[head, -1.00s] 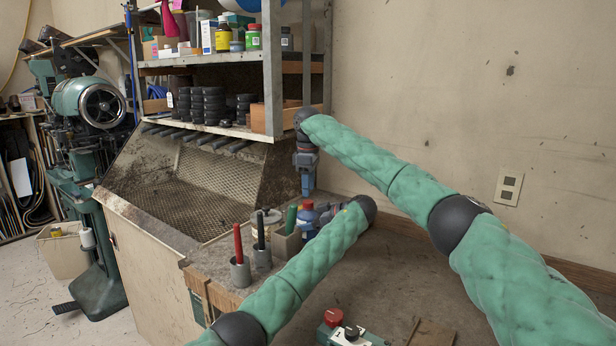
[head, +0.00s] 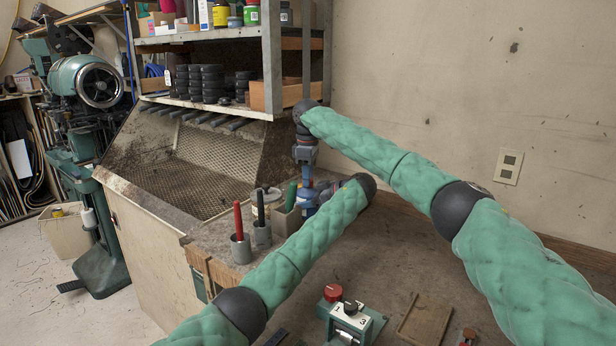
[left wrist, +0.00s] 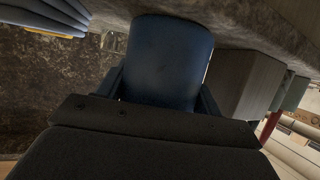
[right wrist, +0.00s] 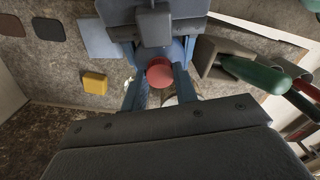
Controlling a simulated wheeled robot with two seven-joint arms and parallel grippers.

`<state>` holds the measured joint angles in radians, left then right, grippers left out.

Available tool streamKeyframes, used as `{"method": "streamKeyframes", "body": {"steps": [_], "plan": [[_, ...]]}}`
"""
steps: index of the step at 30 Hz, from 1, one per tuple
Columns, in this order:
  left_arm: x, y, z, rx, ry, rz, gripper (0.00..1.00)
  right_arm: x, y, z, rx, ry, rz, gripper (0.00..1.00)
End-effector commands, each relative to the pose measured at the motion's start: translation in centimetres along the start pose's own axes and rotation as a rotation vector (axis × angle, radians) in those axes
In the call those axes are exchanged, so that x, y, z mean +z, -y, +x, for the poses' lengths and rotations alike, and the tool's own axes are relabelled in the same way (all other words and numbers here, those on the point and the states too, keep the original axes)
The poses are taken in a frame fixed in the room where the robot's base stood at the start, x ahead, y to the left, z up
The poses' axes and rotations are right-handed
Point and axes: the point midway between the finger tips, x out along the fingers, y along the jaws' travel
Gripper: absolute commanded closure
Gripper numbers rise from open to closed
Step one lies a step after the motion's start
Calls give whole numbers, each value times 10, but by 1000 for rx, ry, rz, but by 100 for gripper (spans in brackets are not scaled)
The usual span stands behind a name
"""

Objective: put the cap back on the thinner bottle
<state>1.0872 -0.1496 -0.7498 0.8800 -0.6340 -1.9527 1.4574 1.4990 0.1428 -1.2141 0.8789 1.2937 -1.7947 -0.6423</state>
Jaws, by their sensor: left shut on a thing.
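A dark blue bottle (left wrist: 170,62) fills the middle of the left wrist view, between the fingers of my left gripper (left wrist: 165,98), which is shut on it. In the head view the blue bottle (head: 307,202) stands beyond my left forearm, which hides the left gripper. A round red cap (right wrist: 159,73) sits between the fingertips of my right gripper (right wrist: 160,84), which is shut on it. Blue shows just behind the cap. In the head view my right gripper (head: 306,180) points down over the blue bottle. Whether the cap touches the bottle's neck is hidden.
Grey cups with a red-handled tool (head: 239,222) and a dark-handled tool (head: 261,210) stand left of the bottle. A holder with a green handle (head: 291,197) is close beside it. A shelf rises behind.

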Motion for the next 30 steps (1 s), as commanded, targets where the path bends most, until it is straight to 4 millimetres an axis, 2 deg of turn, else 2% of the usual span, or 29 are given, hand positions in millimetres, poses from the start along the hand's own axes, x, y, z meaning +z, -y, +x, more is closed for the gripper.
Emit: {"method": "streamKeyframes", "body": {"steps": [8, 24, 26, 30], "plan": [[0, 0, -1, -1, 0, -1, 98, 0, -1, 0, 1, -3, 61, 99], [0, 0, -1, -1, 0, -2, 98, 0, -1, 1, 1, -5, 843, 99], [0, 0, -2, -1, 0, -2, 98, 1, -1, 0, 2, -6, 896, 99], [0, 0, -2, -1, 0, -2, 98, 1, -2, 0, 4, -6, 888, 99]]}}
